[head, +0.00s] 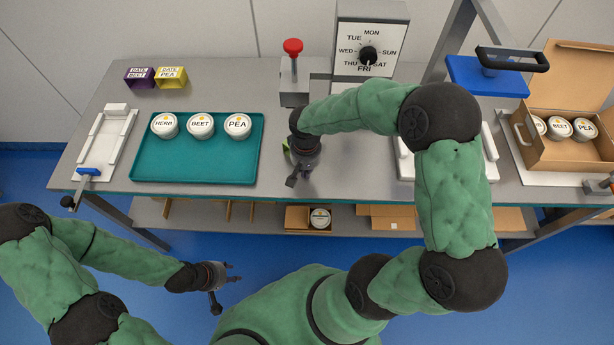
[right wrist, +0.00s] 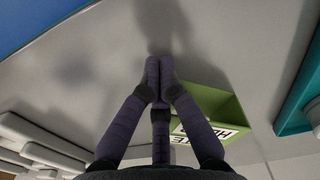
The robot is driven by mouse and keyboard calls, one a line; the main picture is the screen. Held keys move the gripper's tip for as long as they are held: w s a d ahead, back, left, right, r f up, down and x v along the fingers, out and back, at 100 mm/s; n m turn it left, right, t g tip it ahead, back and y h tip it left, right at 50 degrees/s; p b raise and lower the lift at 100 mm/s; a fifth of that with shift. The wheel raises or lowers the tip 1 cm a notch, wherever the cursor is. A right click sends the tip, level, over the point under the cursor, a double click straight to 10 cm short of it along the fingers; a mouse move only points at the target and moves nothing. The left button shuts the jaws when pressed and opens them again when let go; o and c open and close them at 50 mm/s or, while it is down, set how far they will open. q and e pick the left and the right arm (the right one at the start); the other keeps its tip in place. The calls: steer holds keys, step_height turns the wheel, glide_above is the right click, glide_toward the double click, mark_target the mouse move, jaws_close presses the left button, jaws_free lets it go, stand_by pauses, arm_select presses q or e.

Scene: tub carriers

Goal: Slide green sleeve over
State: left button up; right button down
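The green sleeve (right wrist: 221,104) stands on the grey table, an open-ended piece with a white label, in the right wrist view. In the head view only a green sliver (head: 286,146) shows, left of my right gripper. My right gripper (head: 292,181) points down at the table; in the right wrist view its fingertips (right wrist: 159,80) are together, with the sleeve close beside them. No sleeve wall shows between the fingers; whether they touch it is hidden. My left gripper (head: 232,280) is open and empty in front of the table.
A teal tray (head: 194,168) holds tubs labelled HERB, BEET and PEA. Purple (head: 139,77) and yellow (head: 171,76) sleeves stand at the back left. A day dial (head: 370,45) and red-knobbed device (head: 293,65) stand behind my right gripper. A cardboard box (head: 545,150) with tubs is at right.

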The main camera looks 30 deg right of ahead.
steer(key=shift+w, duration=0.2)
steer(key=shift+w+d, duration=0.4)
steer(key=shift+w, duration=0.55)
steer(key=shift+w+d, duration=0.35)
steer(key=shift+w, duration=0.65)
steer(key=shift+w+d, duration=0.4)
steer(key=shift+w, duration=0.55)
